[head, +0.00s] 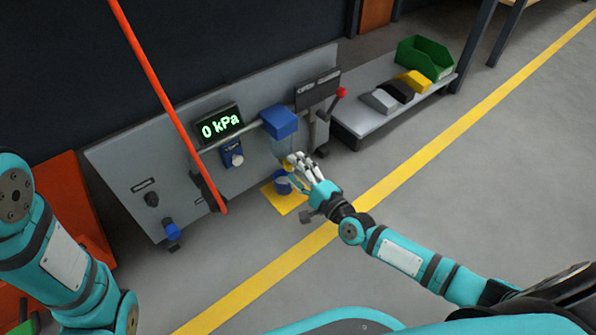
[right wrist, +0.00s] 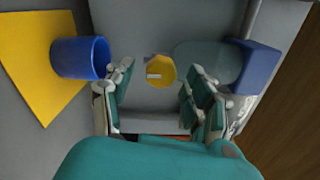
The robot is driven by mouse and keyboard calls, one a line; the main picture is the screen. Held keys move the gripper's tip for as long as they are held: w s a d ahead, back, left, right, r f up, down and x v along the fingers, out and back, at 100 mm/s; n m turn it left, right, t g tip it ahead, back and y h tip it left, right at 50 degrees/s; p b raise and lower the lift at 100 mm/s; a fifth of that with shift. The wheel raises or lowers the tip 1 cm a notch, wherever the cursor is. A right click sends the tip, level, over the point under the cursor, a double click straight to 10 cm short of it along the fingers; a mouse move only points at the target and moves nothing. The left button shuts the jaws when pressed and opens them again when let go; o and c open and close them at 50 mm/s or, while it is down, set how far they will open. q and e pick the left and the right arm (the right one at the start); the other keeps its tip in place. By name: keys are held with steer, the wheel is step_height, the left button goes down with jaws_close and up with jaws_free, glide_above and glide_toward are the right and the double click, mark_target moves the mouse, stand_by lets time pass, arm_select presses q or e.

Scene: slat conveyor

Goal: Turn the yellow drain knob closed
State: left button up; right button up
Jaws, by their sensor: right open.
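The yellow drain knob (right wrist: 160,71) shows between my right gripper's fingers in the right wrist view, with a small pale bar on its face. It sits below a clear bowl (right wrist: 207,62) under a blue housing (right wrist: 258,68). In the head view the knob (head: 287,164) is partly hidden by the fingers. My right gripper (right wrist: 155,90) is open, with a finger on each side of the knob and visible gaps to both; it also shows in the head view (head: 296,170). My left arm is at the left of the head view; its gripper is out of frame.
A blue cup (right wrist: 80,58) stands on a yellow floor patch (head: 285,198) below the knob. A grey panel carries a display (head: 221,124) reading 0 kPa. An orange bar (head: 170,110) slants in front. A low bench (head: 385,118) stands right. Open floor lies in front.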

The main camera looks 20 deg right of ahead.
steer(key=v, duration=1.2)
